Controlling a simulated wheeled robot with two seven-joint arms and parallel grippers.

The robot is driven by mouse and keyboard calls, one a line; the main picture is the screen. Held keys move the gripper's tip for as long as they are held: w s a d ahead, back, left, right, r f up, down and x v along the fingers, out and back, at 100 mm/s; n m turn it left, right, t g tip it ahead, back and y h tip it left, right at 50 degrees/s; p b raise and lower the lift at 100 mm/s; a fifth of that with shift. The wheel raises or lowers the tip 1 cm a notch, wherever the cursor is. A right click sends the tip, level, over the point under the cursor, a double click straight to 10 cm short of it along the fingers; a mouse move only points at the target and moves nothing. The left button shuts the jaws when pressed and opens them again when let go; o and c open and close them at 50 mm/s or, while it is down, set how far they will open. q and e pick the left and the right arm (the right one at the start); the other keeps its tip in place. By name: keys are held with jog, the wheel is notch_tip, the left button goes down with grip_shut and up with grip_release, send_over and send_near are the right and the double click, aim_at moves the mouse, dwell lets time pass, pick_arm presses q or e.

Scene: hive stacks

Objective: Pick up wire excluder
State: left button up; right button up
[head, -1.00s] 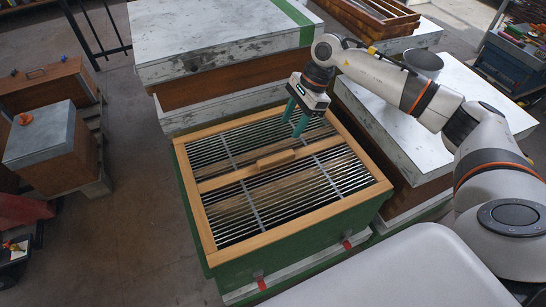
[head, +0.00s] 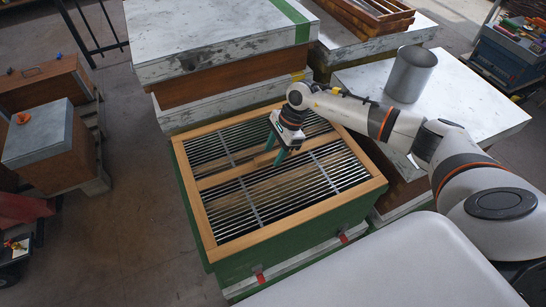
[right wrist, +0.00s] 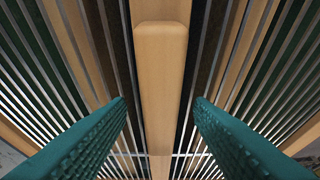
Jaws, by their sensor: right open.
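The wire excluder (head: 300,221) has a pale wooden frame with parallel metal wires and lies flat on top of the green hive box (head: 305,247). A wooden grip block sits at its middle, and in the right wrist view this block (right wrist: 161,70) runs up between the fingers. My right gripper (head: 273,158) is open over the block, one teal finger on each side. In the right wrist view clear gaps show between the block and both fingers (right wrist: 161,102). In the head view the gripper partly hides the block. My left gripper is not in view.
A taller hive stack with a white lid (head: 215,40) stands directly behind. To the right, a white-topped hive (head: 455,95) carries a metal can (head: 410,75). Wooden frames (head: 370,15) lie at the back. Brown boxes (head: 45,150) stand on the left, with open floor between.

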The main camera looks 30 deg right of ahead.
jog(key=shift+r, duration=0.1)
grip_shut()
notch_tip(320, 180, up, 10)
jog(key=shift+b, duration=0.4)
jog(key=shift+r, duration=0.1)
dwell(0.4)
notch_tip(320, 180, up, 5)
jog(key=p, duration=0.3)
send_over(275, 153)
dwell(0.5)
